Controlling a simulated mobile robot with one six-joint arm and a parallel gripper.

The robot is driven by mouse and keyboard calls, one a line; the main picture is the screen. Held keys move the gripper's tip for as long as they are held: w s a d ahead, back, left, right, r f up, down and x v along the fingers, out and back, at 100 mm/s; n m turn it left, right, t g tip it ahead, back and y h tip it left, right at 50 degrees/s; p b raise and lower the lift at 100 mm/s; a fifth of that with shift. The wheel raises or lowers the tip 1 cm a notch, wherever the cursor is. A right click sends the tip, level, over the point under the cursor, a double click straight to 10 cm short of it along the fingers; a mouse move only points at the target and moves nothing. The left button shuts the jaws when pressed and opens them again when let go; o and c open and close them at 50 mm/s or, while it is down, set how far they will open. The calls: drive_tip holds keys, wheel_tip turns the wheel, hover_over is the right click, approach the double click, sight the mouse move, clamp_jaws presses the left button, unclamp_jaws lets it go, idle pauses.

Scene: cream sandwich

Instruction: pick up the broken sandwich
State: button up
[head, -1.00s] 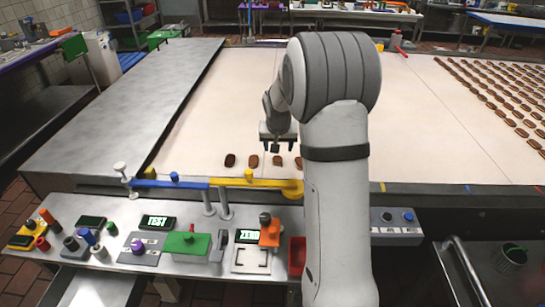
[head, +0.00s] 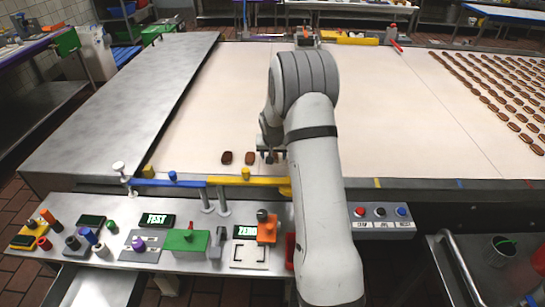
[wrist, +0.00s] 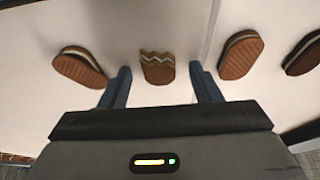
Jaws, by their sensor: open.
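The broken sandwich (wrist: 158,70) is a brown cookie with a jagged, bitten-off edge and a pale cream layer. My gripper (wrist: 161,82) is open and empty, with one blue-grey finger to each side of the sandwich. In the head view my gripper (head: 271,153) is low over the row of sandwiches. It hides most of the broken one there.
Whole sandwiches lie close on both sides: one on the left (wrist: 80,66) and two on the right (wrist: 240,55) in the wrist view. Many more (head: 500,85) fill the belt's right side. A yellow bar (head: 240,180) and a control panel (head: 180,245) stand in front.

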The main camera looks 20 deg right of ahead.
drive_tip(key=shift+c, duration=0.5)
drive_tip(key=c, duration=0.9)
drive_tip(key=shift+c, duration=0.2)
drive_tip(key=shift+r, duration=0.1)
